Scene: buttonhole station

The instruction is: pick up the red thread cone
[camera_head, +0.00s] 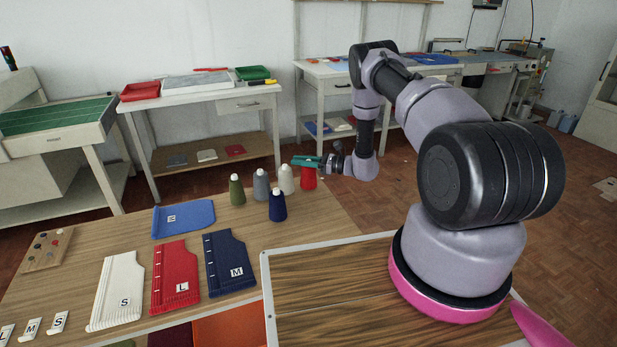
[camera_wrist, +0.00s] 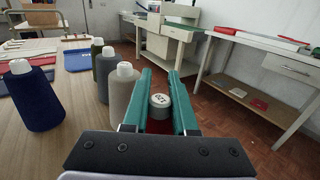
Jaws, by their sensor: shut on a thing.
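The red thread cone (camera_head: 309,181) stands upright at the right end of the group of cones, near the table's far right edge. My gripper (camera_head: 298,162) is at its top, with the teal fingers level. In the wrist view the cone's pale top (camera_wrist: 160,101) shows between the two fingers of my gripper (camera_wrist: 163,90), with a little red below it. The gripper is shut on the cone. Most of the cone's body is hidden in the wrist view by the gripper's dark base. I cannot tell whether its foot touches the table.
A white cone (camera_head: 286,180) stands close beside the red one, with grey (camera_head: 261,186), green (camera_head: 237,190) and navy (camera_head: 278,206) cones near it. Folded cloth pieces, such as the red one (camera_head: 175,275), lie on the wooden table (camera_head: 335,220). Open floor lies beyond the table's right edge.

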